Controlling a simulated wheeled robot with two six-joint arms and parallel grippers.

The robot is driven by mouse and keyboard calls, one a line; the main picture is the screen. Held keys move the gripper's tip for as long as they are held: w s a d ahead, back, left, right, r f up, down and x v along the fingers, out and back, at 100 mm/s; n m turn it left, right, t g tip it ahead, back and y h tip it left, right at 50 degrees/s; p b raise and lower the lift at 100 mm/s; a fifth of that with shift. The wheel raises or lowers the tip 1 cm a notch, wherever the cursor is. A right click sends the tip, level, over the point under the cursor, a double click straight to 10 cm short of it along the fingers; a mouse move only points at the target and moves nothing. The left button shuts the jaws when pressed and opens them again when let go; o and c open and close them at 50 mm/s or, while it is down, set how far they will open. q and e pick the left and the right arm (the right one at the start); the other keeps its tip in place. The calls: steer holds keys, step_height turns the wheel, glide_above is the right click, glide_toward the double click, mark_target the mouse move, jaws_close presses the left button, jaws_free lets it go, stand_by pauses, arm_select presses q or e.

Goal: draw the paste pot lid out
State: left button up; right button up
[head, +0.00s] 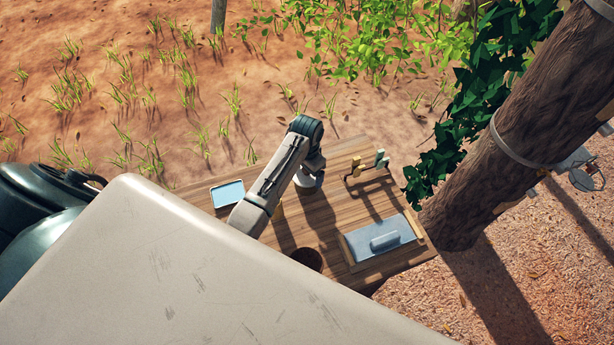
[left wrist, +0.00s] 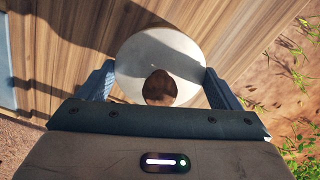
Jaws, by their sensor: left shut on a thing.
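The paste pot lid (left wrist: 152,48) is a pale round disc with a brown knob (left wrist: 160,86), seen from above in the left wrist view. My left gripper (left wrist: 158,80) has one finger on each side of the disc and is shut on it. The pot itself cannot be made out beneath the disc. In the head view my left arm reaches over the wooden table, with the gripper (head: 308,182) at its end partly hidden by the arm. The lid cannot be told apart there. My right gripper is not in view.
On the wooden table (head: 335,222) are a small blue-faced tray (head: 228,194) at the left, a dark rack with upright handles (head: 368,172) at the back, a dark round thing (head: 307,259) at the front, and a grey slab with a handle (head: 360,243) at the right. A tree trunk (head: 510,130) stands beside the table.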

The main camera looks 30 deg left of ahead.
arm_select(q)
steer(key=shift+r, duration=2)
